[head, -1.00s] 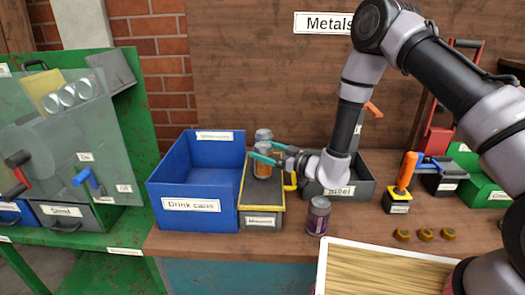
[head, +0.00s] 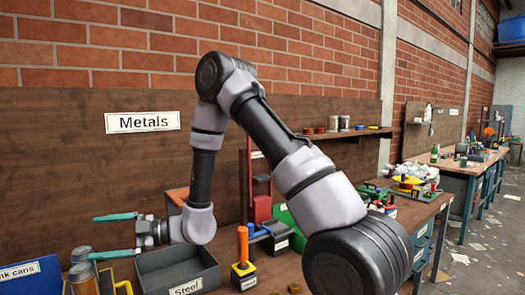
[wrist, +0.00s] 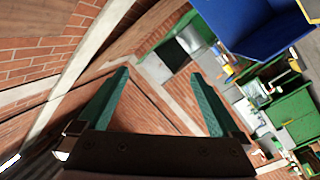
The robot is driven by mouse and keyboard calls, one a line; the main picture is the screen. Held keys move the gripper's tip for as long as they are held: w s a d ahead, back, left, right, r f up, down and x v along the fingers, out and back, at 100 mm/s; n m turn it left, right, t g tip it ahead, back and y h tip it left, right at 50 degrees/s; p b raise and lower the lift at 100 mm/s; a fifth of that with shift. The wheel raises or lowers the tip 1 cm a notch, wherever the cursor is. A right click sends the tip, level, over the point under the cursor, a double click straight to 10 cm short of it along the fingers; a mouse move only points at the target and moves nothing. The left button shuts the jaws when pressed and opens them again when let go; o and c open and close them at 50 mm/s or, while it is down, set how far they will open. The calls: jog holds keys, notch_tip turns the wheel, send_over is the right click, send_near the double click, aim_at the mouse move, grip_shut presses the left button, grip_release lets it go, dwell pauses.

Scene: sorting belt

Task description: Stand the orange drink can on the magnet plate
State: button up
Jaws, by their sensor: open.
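The orange drink can (head: 83,280) stands upright at the lower left of the head view, its lower part cut off by the picture's edge. It appears to be on the yellow-edged magnet plate (head: 107,281), of which only a small part shows. A second, silver-topped can (head: 80,255) shows just behind it. My gripper (head: 94,237) is open and empty, above the orange can with its fingers pointing left. Its lower finger passes near the can tops; I cannot tell whether it touches. In the wrist view the open fingers (wrist: 160,82) have nothing between them.
The grey steel bin (head: 178,268) is right of the cans, under my arm. The blue drink cans bin (head: 30,280) is at the far left and shows in the wrist view (wrist: 258,28). A red-framed tool (head: 260,205) and orange-handled tool (head: 242,245) stand to the right.

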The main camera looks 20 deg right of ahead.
jog(key=s+d+r+n+g+h, duration=0.35)
jog(key=s+d+r+n, duration=0.2)
jog(key=r+n, duration=0.65)
jog(key=s+d+r+n+t+h, duration=0.2)
jog(key=d+r+n+t+h, duration=0.1)
jog(key=d+n, duration=0.7)
jog(key=s+d+r+n+t+h, duration=0.3)
jog(key=d+n+h, duration=0.2)
jog(key=d+n, duration=0.5)
jog(key=s+d+r+n+t+h, duration=0.3)
jog(key=d+r+n+h, duration=0.1)
jog(key=d+n, duration=0.6)
jog(key=shift+d+t+h, duration=0.35)
jog(key=shift+d, duration=0.8)
